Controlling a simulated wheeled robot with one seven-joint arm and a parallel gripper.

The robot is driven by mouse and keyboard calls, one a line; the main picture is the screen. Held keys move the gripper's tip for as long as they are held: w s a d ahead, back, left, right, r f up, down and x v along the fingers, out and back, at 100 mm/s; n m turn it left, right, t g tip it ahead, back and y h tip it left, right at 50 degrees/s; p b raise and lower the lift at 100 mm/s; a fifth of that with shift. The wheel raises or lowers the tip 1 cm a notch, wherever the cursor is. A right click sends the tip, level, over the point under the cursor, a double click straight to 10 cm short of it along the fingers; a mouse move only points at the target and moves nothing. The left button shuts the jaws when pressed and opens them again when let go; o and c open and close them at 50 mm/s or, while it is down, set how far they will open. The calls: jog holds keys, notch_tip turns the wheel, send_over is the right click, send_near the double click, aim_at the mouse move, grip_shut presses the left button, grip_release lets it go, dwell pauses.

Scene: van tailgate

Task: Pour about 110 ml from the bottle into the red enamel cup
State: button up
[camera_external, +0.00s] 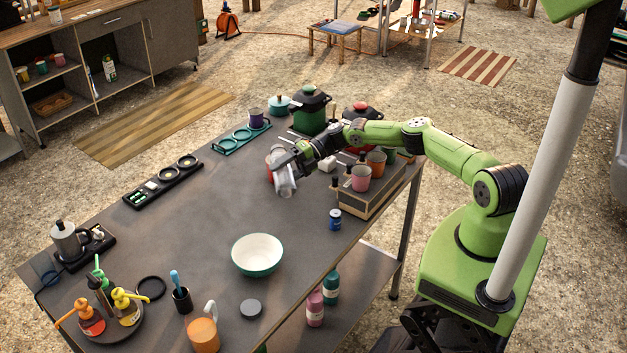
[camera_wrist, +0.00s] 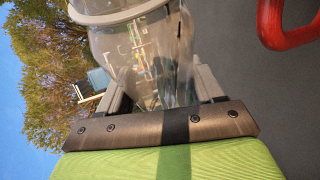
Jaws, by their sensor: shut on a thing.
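My gripper (camera_external: 287,164) is shut on a clear, see-through bottle (camera_external: 286,184), held above the far part of the grey table. The bottle fills the middle of the wrist view (camera_wrist: 140,50), between my two fingers (camera_wrist: 158,88), with a pale ring near the top edge. It looks tilted well over, as the wrist view is rolled sideways. A red cup (camera_external: 270,161) stands close beside it, mostly hidden by the bottle and gripper. A red handle-like loop (camera_wrist: 283,38) shows at the upper right of the wrist view. I cannot make out liquid level or flow.
A white bowl with a green rim (camera_external: 257,254) stands on the near table. Pink and orange cups stand on a wooden box (camera_external: 370,204) right of my gripper. A green pot (camera_external: 310,112) is behind. The table middle (camera_external: 215,215) is clear.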

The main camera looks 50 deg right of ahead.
jog(key=shift+w+d+r+m+g+y+b, duration=0.15)
jog(key=shift+r+m+y+b, duration=0.2)
jog(key=shift+r+m, duration=0.25)
jog(key=shift+w+d+r+m+g+y+b, duration=0.15)
jog(key=shift+r+m+y+b, duration=0.2)
jog(key=shift+r, duration=0.35)
dwell(1.3)
jog(key=shift+w+d+r+m+b, duration=0.3)
jog(key=shift+m+b, duration=0.05)
dwell(0.5)
